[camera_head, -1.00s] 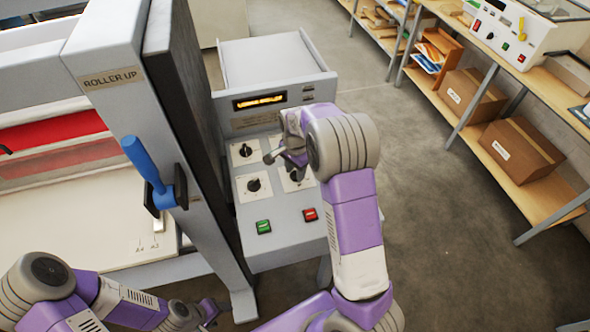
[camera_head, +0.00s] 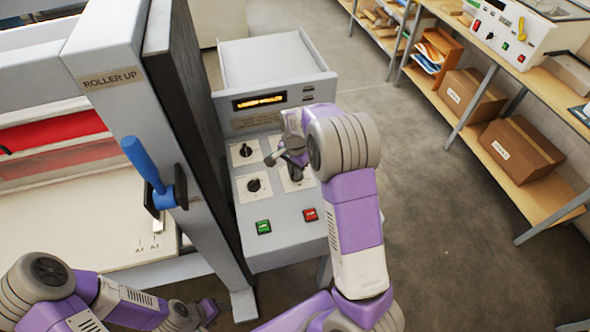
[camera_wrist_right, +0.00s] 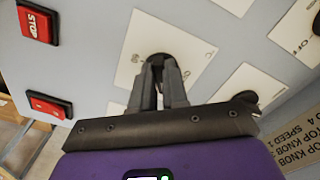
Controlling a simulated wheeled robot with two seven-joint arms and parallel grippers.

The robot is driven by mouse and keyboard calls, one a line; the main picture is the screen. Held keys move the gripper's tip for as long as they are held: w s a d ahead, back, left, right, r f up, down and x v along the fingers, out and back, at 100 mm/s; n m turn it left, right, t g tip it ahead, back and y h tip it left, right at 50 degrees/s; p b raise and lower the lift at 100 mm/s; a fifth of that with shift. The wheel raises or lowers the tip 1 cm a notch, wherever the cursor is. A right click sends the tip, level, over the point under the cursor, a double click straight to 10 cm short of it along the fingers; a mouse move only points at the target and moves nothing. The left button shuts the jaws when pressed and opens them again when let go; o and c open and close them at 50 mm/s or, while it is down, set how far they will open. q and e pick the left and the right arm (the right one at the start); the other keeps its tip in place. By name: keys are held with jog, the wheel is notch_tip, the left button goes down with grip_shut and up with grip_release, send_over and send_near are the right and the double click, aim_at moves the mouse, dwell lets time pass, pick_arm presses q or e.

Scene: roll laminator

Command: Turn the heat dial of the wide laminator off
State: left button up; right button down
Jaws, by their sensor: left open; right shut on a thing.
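The wide laminator's control panel (camera_head: 285,222) is a pale slanted face with several black dials on white plates. My right gripper (camera_head: 292,170) is over the right-hand dial of the lower pair (camera_head: 296,176). In the right wrist view the gripper (camera_wrist_right: 164,75) is shut on a black dial at the middle of a white plate (camera_wrist_right: 190,45); the fingers hide most of the dial, so its pointer cannot be read. I cannot read which dial is labelled heat. My left gripper (camera_head: 207,312) is low at the left, away from the panel, small and partly hidden.
A lit display (camera_head: 260,101) sits above the dials; a green button (camera_head: 263,227) and a red button (camera_head: 310,215) sit below. The frame with a blue-handled lever (camera_head: 147,165) stands close left. Shelves with boxes (camera_head: 520,150) stand at right, with clear floor between.

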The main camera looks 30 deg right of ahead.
jog(key=n, duration=0.5)
jog(key=shift+s+d+n, duration=0.1)
jog(key=shift+s+n, duration=0.1)
jog(key=shift+n, duration=0.2)
jog(key=n, duration=0.5)
jog(key=shift+d+b, duration=0.15)
jog(key=shift+b, duration=0.15)
jog(key=shift+n, duration=0.3)
jog(key=c, duration=1.1)
grip_release()
jog(key=shift+c, duration=0.2)
jog(key=shift+r, duration=0.1)
notch_tip(320, 180, up, 7)
jog(key=shift+r, duration=0.2)
jog(key=shift+s, duration=0.1)
